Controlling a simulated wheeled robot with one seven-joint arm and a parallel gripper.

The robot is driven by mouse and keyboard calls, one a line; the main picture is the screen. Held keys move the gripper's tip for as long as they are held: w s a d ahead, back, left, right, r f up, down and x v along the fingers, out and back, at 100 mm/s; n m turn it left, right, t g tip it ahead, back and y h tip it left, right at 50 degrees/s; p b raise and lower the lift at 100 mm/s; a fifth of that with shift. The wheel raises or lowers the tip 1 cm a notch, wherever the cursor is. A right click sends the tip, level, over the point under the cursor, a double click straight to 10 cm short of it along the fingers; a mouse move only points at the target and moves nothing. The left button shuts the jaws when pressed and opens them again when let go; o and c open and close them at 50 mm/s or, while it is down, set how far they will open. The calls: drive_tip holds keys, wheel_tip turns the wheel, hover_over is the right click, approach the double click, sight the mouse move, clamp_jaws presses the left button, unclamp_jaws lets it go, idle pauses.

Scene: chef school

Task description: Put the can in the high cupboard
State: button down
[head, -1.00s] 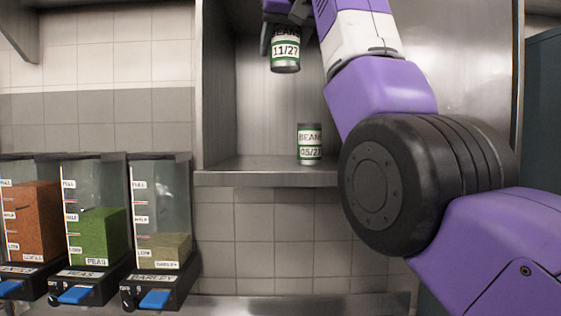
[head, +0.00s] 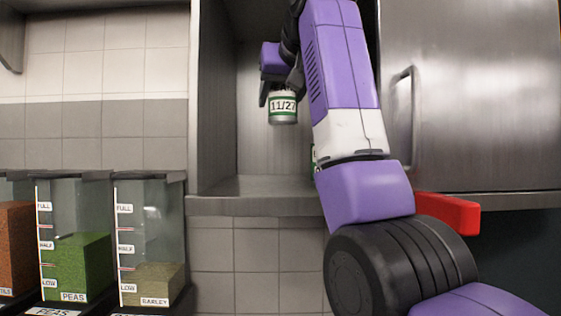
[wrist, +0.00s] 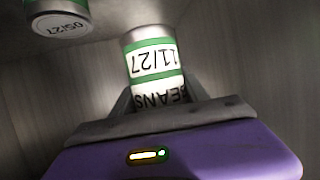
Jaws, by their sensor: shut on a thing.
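My gripper (head: 280,88) is shut on a silver can with a green and white "BEANS 11/27" label (head: 283,108). The held can (wrist: 152,62) also shows between the fingers in the wrist view. It is roughly upright in the head view, inside or in front of the open high cupboard (head: 214,95), clear above its floor. A second beans can, marked 05/27 (wrist: 60,18), is in the cupboard. In the head view only a sliver of it shows beside my arm, which hides the rest.
A closed metal door with a vertical handle (head: 413,120) is right of the opening. The cupboard floor's left part (head: 255,187) is bare. Clear dispensers of barley (head: 150,255) and peas (head: 75,255) stand at lower left. A red object (head: 450,212) is below the door.

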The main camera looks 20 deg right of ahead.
wheel_tip(320, 180, down, 12)
drive_tip(key=shift+f+p, duration=0.1)
drive_tip(key=shift+p, duration=0.6)
drive_tip(key=shift+s+f, duration=0.1)
drive_tip(key=shift+f, duration=0.05)
drive_tip(key=c, duration=0.8)
unclamp_jaws()
drive_tip(key=shift+c, duration=0.2)
drive_tip(key=b+v, duration=0.1)
drive_tip(key=v, duration=0.5)
drive_tip(key=b+v, duration=0.1)
drive_tip(key=v, duration=0.2)
drive_tip(key=shift+a+r+b, duration=0.3)
drive_tip(key=shift+r+b, duration=0.05)
drive_tip(key=shift+s+d+f, duration=0.1)
drive_tip(key=shift+s, duration=0.15)
drive_tip(key=shift+b+v, duration=0.4)
drive_tip(key=shift+v, duration=0.8)
drive_tip(key=shift+d, duration=0.15)
